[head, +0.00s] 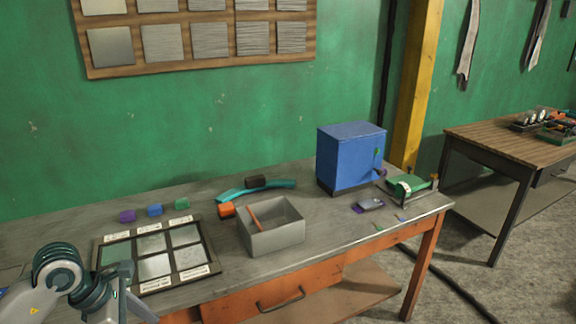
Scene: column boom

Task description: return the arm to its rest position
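My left arm comes in at the lower left corner, with its grey links and dark teal joints bent over the front left of the workbench (330,226). It passes in front of the near left corner of a framed sample tray (215,262). My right arm and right gripper are not in view.
Purple, blue and green blocks (155,210) stand behind the tray. A grey open box (277,240) holds a brown stick. A teal curved tool (231,195), an orange block (227,210), a blue cabinet (345,160) and a green device (408,186) stand farther right.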

